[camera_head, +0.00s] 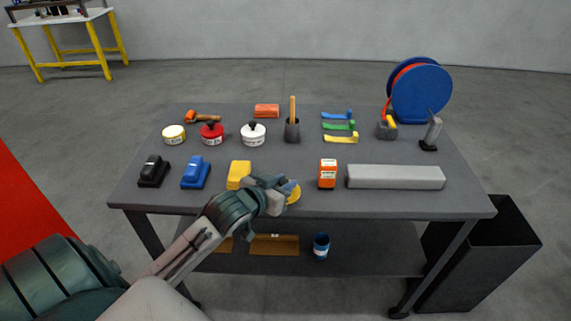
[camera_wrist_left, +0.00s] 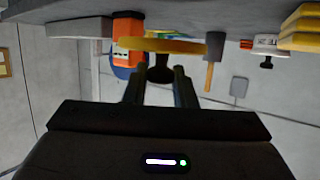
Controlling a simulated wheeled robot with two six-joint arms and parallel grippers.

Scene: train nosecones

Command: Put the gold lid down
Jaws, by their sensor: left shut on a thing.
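The gold lid (camera_head: 294,194) is a flat round disc near the table's front edge, right of the yellow block. My left gripper (camera_head: 286,187) is shut on it and partly covers it in the head view. In the left wrist view, which looks upside down, the gold lid (camera_wrist_left: 165,46) shows edge-on, with its dark knob between the fingers of my left gripper (camera_wrist_left: 161,76). I cannot tell whether the lid touches the table. A round tin with a yellowish label (camera_head: 174,134) stands at the left without a knob on top. My right gripper is not in view.
On the grey table (camera_head: 300,205), the yellow block (camera_head: 239,174) is just left of the gripper and an orange-white box (camera_head: 328,173) is to its right. A long grey bar (camera_head: 395,177) lies farther right. Red (camera_head: 211,134) and white (camera_head: 253,134) knobbed tins stand behind. Mid-table is clear.

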